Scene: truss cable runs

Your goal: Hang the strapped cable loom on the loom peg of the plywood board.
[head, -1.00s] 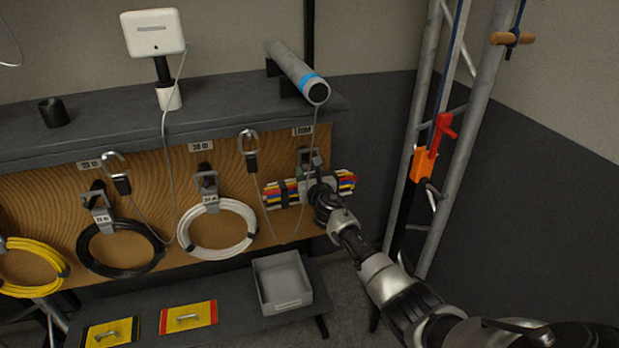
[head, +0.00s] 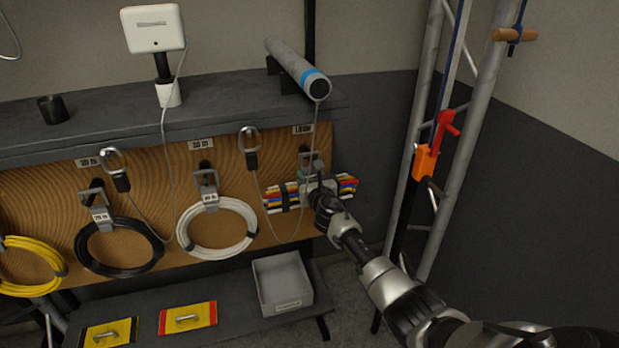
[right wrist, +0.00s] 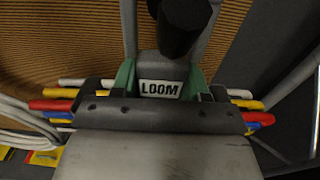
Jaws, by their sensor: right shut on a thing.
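The cable loom (head: 284,198) is a flat bundle of red, yellow, blue and white cables. It lies roughly level in front of the right end of the plywood board (head: 290,232). My right gripper (head: 318,190) is shut on its middle and hides that part. In the right wrist view the cable ends (right wrist: 52,104) stick out on both sides of my gripper. Green pieces flank a LOOM label (right wrist: 160,89). The dark round end of the peg (right wrist: 181,28) is just above the label. I cannot tell whether the strap is around the peg. My left gripper is not in view.
A white cable coil (head: 188,232) and a black coil (head: 80,255) hang left of the loom. A thin grey cable loops down close to it. A grey bin (head: 282,292) stands on the shelf below. The truss (head: 470,130) rises at right.

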